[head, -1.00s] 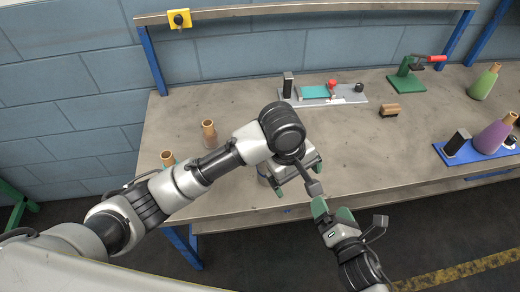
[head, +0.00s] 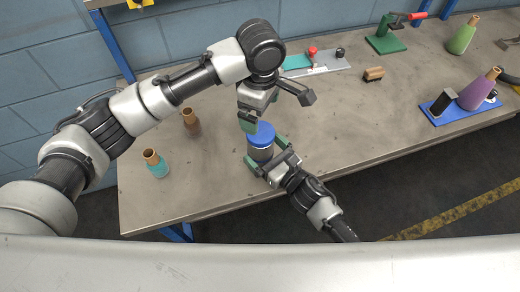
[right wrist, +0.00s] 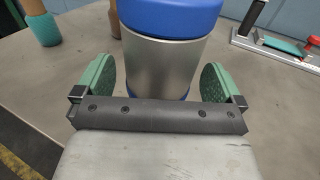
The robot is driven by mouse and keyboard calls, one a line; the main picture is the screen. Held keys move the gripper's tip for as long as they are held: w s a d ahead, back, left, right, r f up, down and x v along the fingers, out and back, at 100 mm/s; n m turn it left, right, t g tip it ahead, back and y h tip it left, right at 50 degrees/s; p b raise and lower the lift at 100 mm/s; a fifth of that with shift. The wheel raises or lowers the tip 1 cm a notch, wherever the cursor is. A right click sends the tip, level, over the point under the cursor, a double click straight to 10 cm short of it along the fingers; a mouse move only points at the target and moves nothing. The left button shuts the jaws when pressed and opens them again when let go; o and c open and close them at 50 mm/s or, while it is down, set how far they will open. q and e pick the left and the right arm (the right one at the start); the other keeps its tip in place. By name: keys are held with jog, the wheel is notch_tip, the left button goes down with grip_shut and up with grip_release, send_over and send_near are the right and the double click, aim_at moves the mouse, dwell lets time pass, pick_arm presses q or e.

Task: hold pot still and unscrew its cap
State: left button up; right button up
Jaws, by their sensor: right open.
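The pot is a metal can (head: 260,153) with a blue cap (head: 262,135), upright near the table's front edge. In the right wrist view, its steel body (right wrist: 165,68) and blue cap (right wrist: 170,15) are close ahead. My right gripper (head: 267,156) is open, with its green fingers on either side of the lower body; in the right wrist view (right wrist: 157,80) gaps show beside both fingers. My left gripper (head: 250,123) hangs just behind and left of the cap. One green finger shows; its opening is unclear, and I cannot tell whether it touches the cap.
Two cones stand on the table (head: 215,185) left of the pot: one brown (head: 191,122), one teal (head: 156,163). A wooden block (head: 373,74), a green clamp stand (head: 388,38) and a blue board (head: 450,108) are to the right. The table between is clear.

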pick_arm(q)
jog(key=shift+s+r, duration=0.1)
pick_arm(e)
jog(key=shift+w+a, duration=0.55)
jog(key=shift+w, duration=0.05)
jog(key=shift+c, duration=0.2)
